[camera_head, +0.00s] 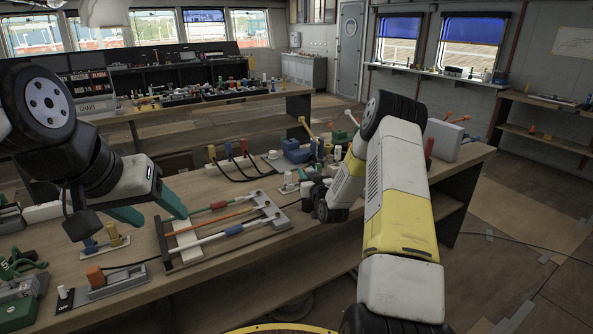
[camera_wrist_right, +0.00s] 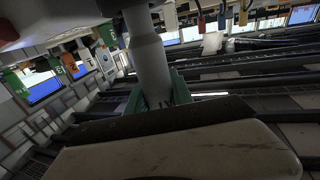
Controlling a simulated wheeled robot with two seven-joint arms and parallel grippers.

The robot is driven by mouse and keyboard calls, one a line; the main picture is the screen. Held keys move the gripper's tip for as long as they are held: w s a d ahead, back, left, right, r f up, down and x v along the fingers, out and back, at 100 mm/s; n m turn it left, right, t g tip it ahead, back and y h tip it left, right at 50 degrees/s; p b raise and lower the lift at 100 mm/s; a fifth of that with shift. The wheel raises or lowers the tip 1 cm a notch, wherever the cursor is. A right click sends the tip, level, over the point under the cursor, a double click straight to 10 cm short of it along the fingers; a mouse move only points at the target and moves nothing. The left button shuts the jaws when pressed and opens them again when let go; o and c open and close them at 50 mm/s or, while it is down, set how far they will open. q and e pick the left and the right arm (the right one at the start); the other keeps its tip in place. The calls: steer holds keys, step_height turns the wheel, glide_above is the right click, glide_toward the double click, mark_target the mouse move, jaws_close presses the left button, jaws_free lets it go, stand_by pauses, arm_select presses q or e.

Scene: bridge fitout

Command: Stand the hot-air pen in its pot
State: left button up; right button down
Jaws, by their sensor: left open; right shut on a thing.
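My right gripper (camera_wrist_right: 158,92) is shut on a pale grey, round-bodied thing, which I take to be the hot-air pen (camera_wrist_right: 148,55). In the right wrist view its shaft runs up between the green fingers and widens toward the top edge; its far end is cut off. In the head view my right arm hides the fingers and the pen. My left gripper (camera_head: 150,210) is open and empty above the left part of the bench, with its green fingers apart. I cannot make out the pot for certain in either view.
A rack with coloured rods (camera_head: 232,230) lies on the wooden bench (camera_head: 240,268). A blue box (camera_head: 296,152) and small tools stand behind it, near my right wrist. An orange-knobbed block (camera_head: 118,281) and a switch (camera_head: 65,298) sit front left. A grey case (camera_head: 443,140) stands at the right end.

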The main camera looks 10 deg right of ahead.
stand_by(0.3)
steer(key=c, duration=1)
jaws_free()
steer(key=shift+c, duration=0.2)
steer(key=s, duration=0.7)
steer(key=shift+s+d, duration=0.35)
steer(key=shift+s, duration=0.05)
steer(key=shift+r, duration=0.1)
